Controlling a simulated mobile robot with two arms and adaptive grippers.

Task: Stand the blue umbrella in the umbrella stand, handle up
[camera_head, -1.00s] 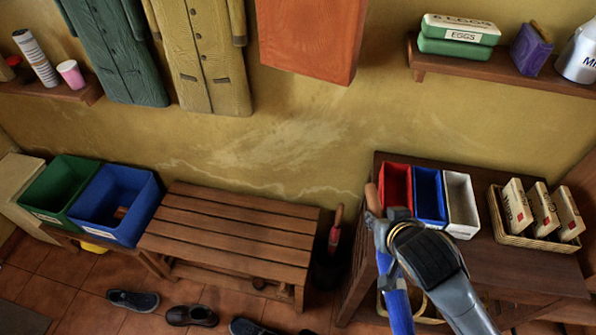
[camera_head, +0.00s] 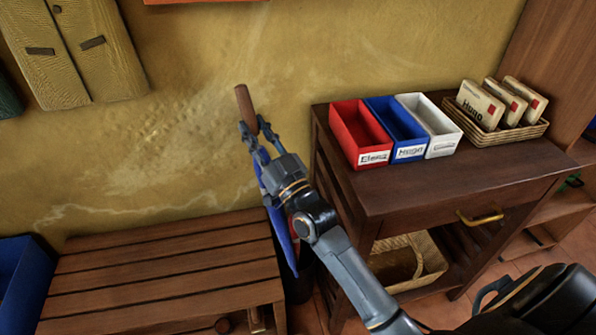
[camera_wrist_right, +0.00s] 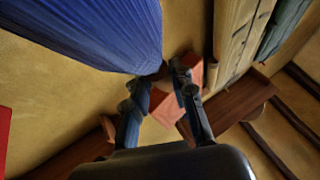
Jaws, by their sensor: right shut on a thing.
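The blue umbrella (camera_head: 279,228) is near upright, slightly tilted, with its brown wooden handle (camera_head: 245,106) at the top. My right gripper (camera_head: 254,132) is shut on it just below the handle. In the right wrist view the blue canopy (camera_wrist_right: 92,28) fills the upper left, beside the gripper fingers (camera_wrist_right: 160,84). The dark umbrella stand (camera_head: 299,287) is on the floor between bench and table, partly hidden by the umbrella and my arm. The umbrella's lower end overlaps the stand in the head view; I cannot tell if it is inside. My left gripper is not in view.
A slatted wooden bench (camera_head: 165,272) stands left of the stand. A dark wooden table (camera_head: 415,190) stands right, bearing red, blue and white boxes and a basket of packets. A wicker basket (camera_head: 432,265) is on its lower shelf. The wall is behind.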

